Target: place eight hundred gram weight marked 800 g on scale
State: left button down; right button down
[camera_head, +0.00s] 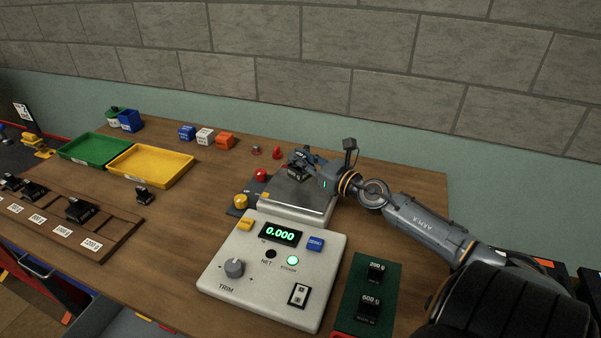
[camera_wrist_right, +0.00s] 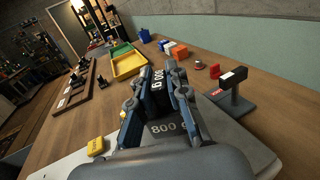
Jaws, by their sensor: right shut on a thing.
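The scale has a light-grey console (camera_head: 250,280) whose green display (camera_head: 280,234) reads 0.000, and a grey weighing plate (camera_head: 305,195) behind it. My right gripper (camera_head: 300,161) is over the far part of this plate. In the right wrist view, my right gripper (camera_wrist_right: 158,95) is shut on a black weight marked 800 g (camera_wrist_right: 165,129). In the head view the weight is small and mostly hidden by the fingers. I cannot tell whether it touches the plate. My left gripper is not in view.
Black weights marked 200 g (camera_head: 376,272) and 600 g (camera_head: 369,307) stand on a green mat at the right. A wooden rack (camera_head: 120,238) holds more weights at the left, with one loose weight (camera_head: 144,195) beside it. Green (camera_head: 75,155) and yellow (camera_head: 135,180) trays lie behind.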

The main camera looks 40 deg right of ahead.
jog(key=shift+f+b, duration=0.3)
jog(key=shift+f, duration=1.15)
jog(key=shift+f, duration=0.15)
jog(key=c, duration=1.3)
grip_release()
jog(key=shift+f, duration=0.1)
jog(key=s+b, duration=0.1)
jog(key=s, duration=0.3)
jog(key=s+b, duration=0.1)
jog(key=s, duration=0.3)
jog(key=s+d+b, duration=0.1)
jog(key=s, duration=0.3)
jog(key=shift+b, duration=0.3)
